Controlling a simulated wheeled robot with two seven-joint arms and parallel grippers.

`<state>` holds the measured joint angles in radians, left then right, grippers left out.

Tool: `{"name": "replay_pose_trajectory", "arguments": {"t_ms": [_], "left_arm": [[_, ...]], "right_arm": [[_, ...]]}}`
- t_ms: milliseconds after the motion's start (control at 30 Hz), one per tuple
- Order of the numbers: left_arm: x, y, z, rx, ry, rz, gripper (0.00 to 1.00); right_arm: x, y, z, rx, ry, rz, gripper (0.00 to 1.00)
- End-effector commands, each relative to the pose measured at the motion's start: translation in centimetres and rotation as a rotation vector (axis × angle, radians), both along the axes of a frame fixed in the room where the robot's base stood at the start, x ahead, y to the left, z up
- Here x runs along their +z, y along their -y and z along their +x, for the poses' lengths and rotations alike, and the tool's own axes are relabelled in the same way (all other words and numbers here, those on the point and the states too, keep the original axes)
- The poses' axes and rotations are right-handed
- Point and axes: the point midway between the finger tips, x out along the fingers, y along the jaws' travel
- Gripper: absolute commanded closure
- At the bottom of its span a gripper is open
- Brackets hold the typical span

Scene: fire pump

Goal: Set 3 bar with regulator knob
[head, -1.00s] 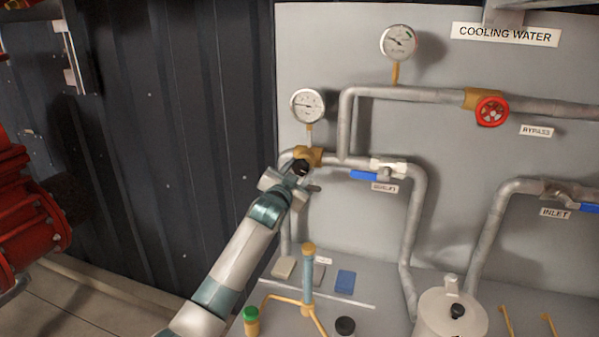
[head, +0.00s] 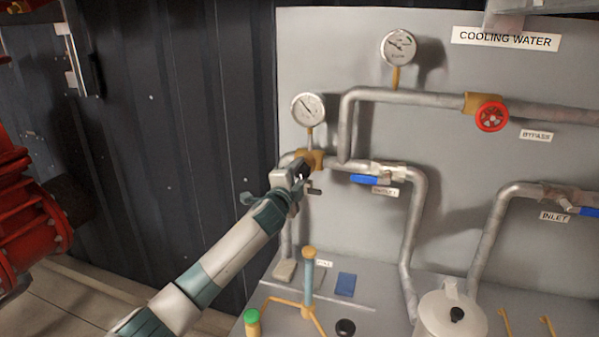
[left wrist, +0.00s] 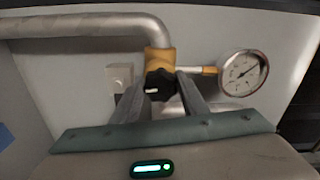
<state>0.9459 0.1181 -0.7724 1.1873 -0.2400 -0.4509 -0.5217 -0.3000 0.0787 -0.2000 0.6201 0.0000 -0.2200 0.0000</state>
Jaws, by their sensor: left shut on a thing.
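The regulator is a brass body (head: 316,158) on the pipe at the left of the panel, with a black knob on its front. In the left wrist view the black knob (left wrist: 160,84) sits between the fingers of my left gripper (left wrist: 161,90), which is shut on it. In the head view my left gripper (head: 303,173) covers most of the knob. The pressure gauge (head: 308,109) stands above the regulator. It also shows in the left wrist view (left wrist: 244,72). Its scale is too small to read surely. My right gripper is not in view.
A valve with a blue lever (head: 372,180) is right of the regulator. A second gauge (head: 398,47) and a red bypass handwheel (head: 491,117) are higher up. A blue-and-yellow stand (head: 308,275) and a metal pot (head: 452,315) are on the ledge below.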

Motion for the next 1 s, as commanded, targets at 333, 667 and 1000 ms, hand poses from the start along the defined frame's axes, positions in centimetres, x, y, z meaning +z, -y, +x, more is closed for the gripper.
{"name": "replay_pose_trajectory", "arguments": {"t_ms": [333,667,1000], "left_arm": [[0.0,0.0,0.0,0.0,0.085,0.27,0.83],[0.0,0.0,0.0,0.0,0.124,0.387,0.83],[-0.1,0.0,0.0,0.0,0.127,0.398,0.83]], "right_arm": [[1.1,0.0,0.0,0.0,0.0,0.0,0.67],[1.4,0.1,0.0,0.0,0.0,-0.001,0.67],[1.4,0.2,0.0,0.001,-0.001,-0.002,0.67]]}}
